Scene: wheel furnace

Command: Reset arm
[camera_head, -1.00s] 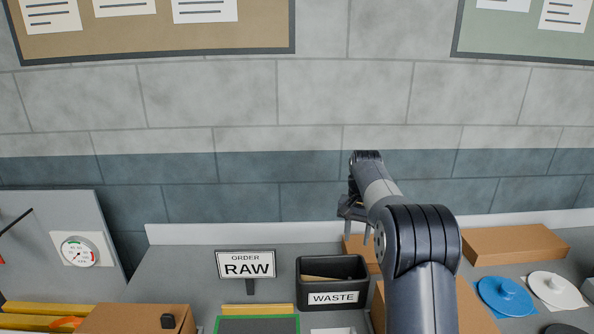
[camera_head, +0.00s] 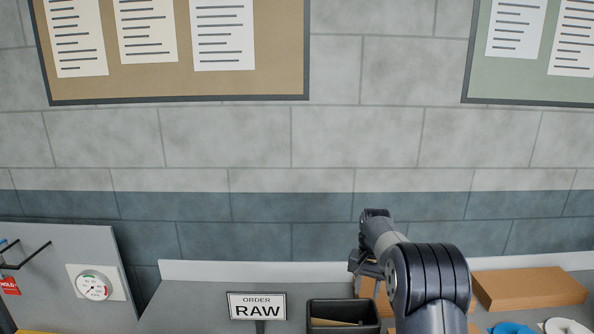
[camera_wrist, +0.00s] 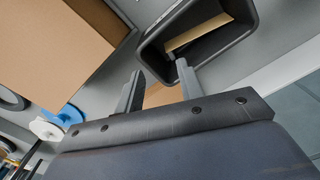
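My gripper (camera_wrist: 160,85) shows in the wrist view with its two fingers apart and nothing between them. In the head view my gripper (camera_head: 362,272) is partly hidden by my own arm, above the bench near the black bin. The black bin (camera_wrist: 240,35) is close beyond the fingertips in the wrist view, with a tan piece inside it. In the head view the bin (camera_head: 342,308) stands right of the sign reading ORDER RAW (camera_head: 257,306).
A brown box (camera_head: 530,288) lies at the back right. Blue (camera_head: 512,328) and white (camera_head: 566,326) discs lie near the bottom edge. A grey panel with a gauge (camera_head: 94,286) stands at left. A large brown box (camera_wrist: 50,45) is close in the wrist view.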

